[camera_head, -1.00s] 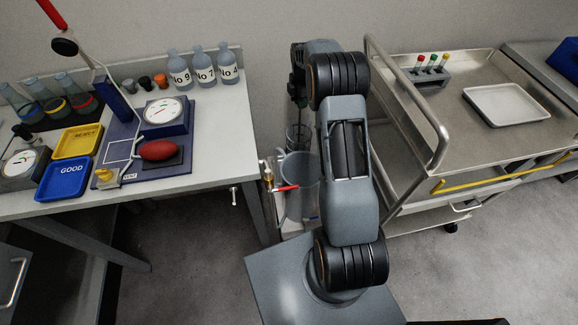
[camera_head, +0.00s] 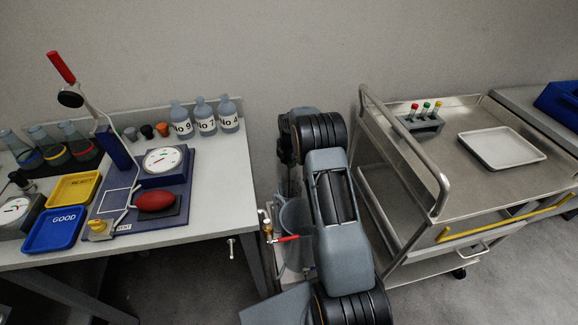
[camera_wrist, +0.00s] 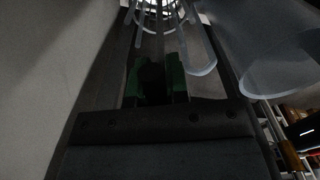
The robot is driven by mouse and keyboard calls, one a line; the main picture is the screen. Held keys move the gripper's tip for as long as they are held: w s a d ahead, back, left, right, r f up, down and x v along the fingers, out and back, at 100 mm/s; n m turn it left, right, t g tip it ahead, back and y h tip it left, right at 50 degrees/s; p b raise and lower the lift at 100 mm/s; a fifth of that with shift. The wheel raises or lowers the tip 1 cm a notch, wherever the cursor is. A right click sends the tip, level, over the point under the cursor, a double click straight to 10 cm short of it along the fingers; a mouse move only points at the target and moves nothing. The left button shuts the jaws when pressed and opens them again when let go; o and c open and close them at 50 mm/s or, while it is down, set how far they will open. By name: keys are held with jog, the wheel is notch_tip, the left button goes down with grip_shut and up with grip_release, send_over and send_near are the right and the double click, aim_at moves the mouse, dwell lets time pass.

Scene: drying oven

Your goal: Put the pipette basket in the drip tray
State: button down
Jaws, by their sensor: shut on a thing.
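In the wrist view my gripper (camera_wrist: 157,82) shows green finger pads closed around a dark upright part. Above it, at the top edge, is the wire ring of the pipette basket (camera_wrist: 157,12), only partly in frame. Clear rounded tubes hang to its right. In the head view my gripper and the basket are hidden behind my own arm, near the wall between the table and the cart. A shallow white tray (camera_head: 500,148), which looks like the drip tray, lies empty on the steel cart's top, well to the right of my arm.
The steel cart (camera_head: 470,180) has a raised rail on its left and a small rack of capped tubes (camera_head: 420,122). A clear jar (camera_head: 293,222) with a red-handled tap (camera_head: 287,239) stands beside my arm. The left table holds bottles, trays and a gauge stand.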

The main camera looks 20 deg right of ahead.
jog(key=shift+f, duration=0.8)
jog(key=shift+f, duration=0.2)
jog(key=c, duration=1.1)
grip_release()
